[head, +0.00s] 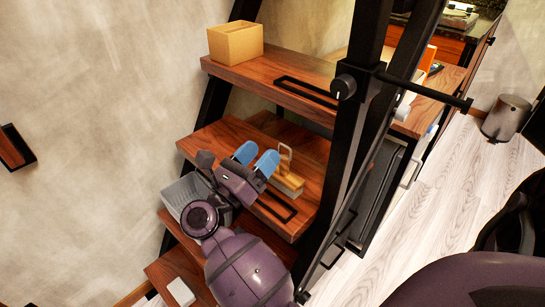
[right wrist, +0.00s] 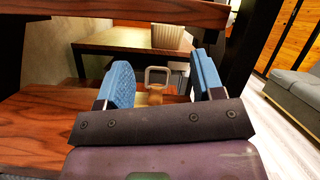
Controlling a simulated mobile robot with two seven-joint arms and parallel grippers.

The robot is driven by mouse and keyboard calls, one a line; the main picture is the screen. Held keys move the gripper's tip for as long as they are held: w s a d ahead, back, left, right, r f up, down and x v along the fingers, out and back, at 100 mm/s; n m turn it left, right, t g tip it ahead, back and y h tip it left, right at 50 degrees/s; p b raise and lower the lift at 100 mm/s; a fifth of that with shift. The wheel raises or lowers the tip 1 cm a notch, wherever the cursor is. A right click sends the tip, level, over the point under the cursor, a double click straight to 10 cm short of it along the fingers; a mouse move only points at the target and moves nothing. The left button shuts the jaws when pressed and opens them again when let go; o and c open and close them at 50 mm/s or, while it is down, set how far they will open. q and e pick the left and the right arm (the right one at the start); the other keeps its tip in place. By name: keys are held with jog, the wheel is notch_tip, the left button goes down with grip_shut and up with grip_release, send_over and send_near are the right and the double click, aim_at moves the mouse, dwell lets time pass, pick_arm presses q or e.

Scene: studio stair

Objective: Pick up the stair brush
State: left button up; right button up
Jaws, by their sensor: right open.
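The stair brush (head: 288,182) stands on the middle wooden tread (head: 215,138) of the stair, with a pale wooden body and an upright loop handle. In the right wrist view its handle (right wrist: 157,73) shows between my fingers and beyond them; the lower part is hidden behind my gripper. My right gripper (head: 256,157) is open, its two blue fingers apart and empty, just left of the brush in the head view. I see no contact between fingers and brush. My left gripper is not in view.
A cardboard-coloured box (head: 236,42) sits on the tread above. A grey bin (head: 184,190) is beside my right wrist. Black stair posts and a rail (head: 352,150) rise close to the right of the brush. A metal bin (head: 506,118) stands on the floor at right.

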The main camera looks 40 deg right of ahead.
aim_at(286, 157)
notch_tip(286, 157, down, 6)
jog(key=w+a+m+g+y+b, duration=0.2)
jog(key=m+g+y, duration=0.2)
jog(key=m+g, duration=0.15)
jog(key=shift+m+t, duration=0.25)
jog(key=shift+t, duration=0.2)
jog(key=d, duration=0.3)
jog(key=s+d+p, duration=0.1)
jog(key=d, duration=0.2)
jog(key=d+r, duration=0.1)
jog(key=d, duration=0.2)
jog(key=shift+s+p, duration=0.3)
jog(key=shift+d+f, duration=0.25)
jog(key=shift+d, duration=0.45)
jog(key=shift+s, duration=0.1)
grip_shut()
